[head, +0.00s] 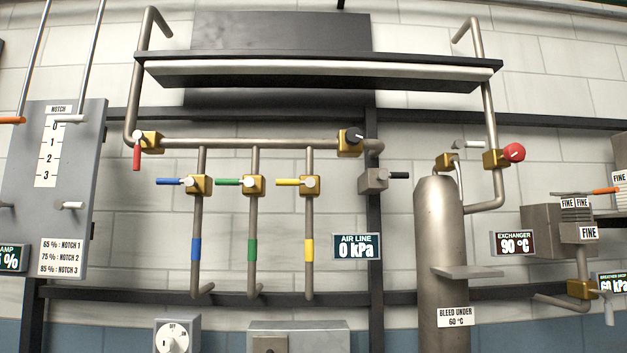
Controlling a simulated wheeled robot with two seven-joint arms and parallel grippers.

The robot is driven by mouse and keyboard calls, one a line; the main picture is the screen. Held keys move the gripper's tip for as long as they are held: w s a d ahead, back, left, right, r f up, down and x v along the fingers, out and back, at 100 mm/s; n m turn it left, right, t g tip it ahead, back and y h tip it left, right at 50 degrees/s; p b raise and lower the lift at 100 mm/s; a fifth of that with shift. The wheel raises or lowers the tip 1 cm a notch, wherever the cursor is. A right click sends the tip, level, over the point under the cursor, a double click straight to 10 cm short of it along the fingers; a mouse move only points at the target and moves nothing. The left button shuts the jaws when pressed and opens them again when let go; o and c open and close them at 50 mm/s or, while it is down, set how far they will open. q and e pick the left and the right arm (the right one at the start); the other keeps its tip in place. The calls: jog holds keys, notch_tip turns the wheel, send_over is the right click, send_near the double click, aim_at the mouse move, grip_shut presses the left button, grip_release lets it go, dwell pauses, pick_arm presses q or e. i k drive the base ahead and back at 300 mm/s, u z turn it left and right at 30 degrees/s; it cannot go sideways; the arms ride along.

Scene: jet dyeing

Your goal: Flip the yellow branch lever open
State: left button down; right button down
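The yellow branch lever (288,182) points left, level, from its brass valve (309,186) on the rightmost of three branch pipes. The pipe below it carries a yellow band (309,250). The lever lies across its upright pipe. A green lever (229,182) and a blue lever (169,181) point left in the same way on the branches to its left. Neither of my grippers shows in the head view, and nothing touches the yellow lever.
A red lever (137,158) hangs down at the header's left end; a black knob (354,135) is at its right end. A grey valve with a black handle (398,175) stands right of the yellow branch. A shelf (320,70) juts out above. A metal cylinder (440,260) stands at right.

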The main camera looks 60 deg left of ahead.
aim_at(290, 182)
jog(key=u, duration=0.65)
jog(key=i, duration=0.95)
jog(key=u, duration=0.85)
